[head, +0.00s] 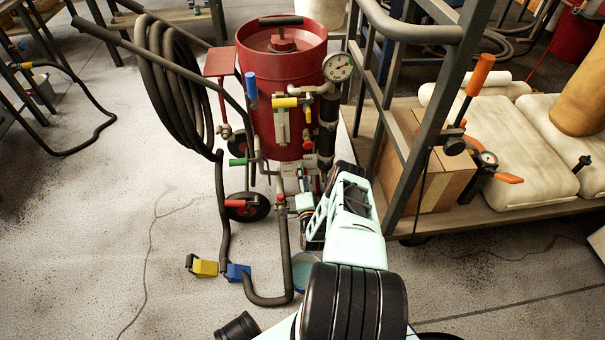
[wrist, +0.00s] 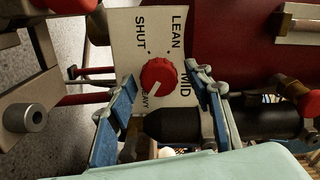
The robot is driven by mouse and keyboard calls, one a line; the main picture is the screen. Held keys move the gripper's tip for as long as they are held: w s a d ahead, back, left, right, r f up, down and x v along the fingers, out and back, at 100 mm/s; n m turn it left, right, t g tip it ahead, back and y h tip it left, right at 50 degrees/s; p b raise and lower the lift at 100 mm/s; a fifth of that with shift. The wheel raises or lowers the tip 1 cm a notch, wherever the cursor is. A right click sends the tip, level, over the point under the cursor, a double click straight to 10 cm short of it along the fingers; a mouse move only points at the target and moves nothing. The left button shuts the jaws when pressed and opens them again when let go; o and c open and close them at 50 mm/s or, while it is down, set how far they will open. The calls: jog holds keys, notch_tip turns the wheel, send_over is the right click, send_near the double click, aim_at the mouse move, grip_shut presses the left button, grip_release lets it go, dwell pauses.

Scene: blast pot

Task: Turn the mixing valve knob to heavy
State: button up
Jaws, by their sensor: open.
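The mixing valve knob (wrist: 160,77) is round and red with a white pointer line. It sits on a pale plate (wrist: 124,27) lettered SHUT, LEAN, MID and a partly covered HEAVY. The pointer slants down-left in the wrist view, towards the HEAVY lettering. My gripper (wrist: 163,76) is open, with one blue-padded finger on each side of the knob and visible gaps between. I cannot tell how far the fingertips are from the plate. In the head view my gripper (head: 297,200) is low at the front of the red blast pot (head: 283,75); the knob cannot be made out there.
A dark pipe (wrist: 185,124) runs behind the right finger, and a grey fitting (wrist: 25,117) stands at left. A coiled hose (head: 170,90) hangs left of the pot. Yellow (head: 204,267) and blue blocks lie on the floor.

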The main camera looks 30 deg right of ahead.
notch_tip(320, 180, up, 9)
jog(key=shift+w+a+f, duration=0.1)
jog(key=shift+a+f, duration=0.05)
jog(key=shift+f, duration=0.05)
jog(key=shift+r, duration=0.8)
